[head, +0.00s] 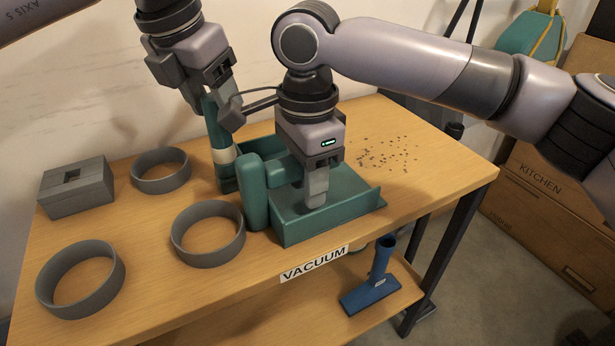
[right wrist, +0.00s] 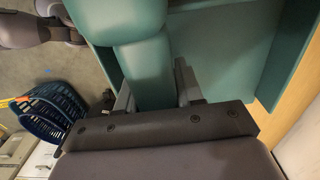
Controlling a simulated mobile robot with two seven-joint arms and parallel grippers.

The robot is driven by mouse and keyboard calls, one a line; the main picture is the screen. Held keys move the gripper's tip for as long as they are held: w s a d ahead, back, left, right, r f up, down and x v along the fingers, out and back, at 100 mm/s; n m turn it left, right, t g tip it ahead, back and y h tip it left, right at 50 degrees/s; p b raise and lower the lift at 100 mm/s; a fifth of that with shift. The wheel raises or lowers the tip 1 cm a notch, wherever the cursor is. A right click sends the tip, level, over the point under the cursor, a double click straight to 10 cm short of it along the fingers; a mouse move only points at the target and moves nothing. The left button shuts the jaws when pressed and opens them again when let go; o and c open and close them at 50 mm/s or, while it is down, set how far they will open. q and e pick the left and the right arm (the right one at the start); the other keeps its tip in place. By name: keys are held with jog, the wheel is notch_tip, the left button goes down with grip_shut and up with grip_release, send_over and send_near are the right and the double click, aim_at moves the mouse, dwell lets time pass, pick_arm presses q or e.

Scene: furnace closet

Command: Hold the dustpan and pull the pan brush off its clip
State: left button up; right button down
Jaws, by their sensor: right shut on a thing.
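The teal dustpan (head: 335,208) sits on the wooden table, with its thick rounded handle (head: 254,192) toward the left. My right gripper (head: 308,188) is shut on a teal bar of the dustpan; in the right wrist view my right gripper (right wrist: 155,88) has its fingers on both sides of that bar. The pan brush (head: 217,132) stands upright at the dustpan's back left, dark teal with a cream band. My left gripper (head: 213,104) is at the top of its handle, with fingers apart on either side. The clip is hidden.
Dark debris (head: 388,154) lies scattered right of the dustpan. Several grey rings (head: 208,257) and a grey box (head: 76,190) occupy the table's left. Cardboard boxes (head: 545,190) stand at right.

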pick_arm(q)
grip_shut()
jog(key=shift+r, duration=0.2)
jog(key=shift+r, duration=1.6)
jog(key=shift+r, duration=2.45)
pick_arm(e)
grip_release()
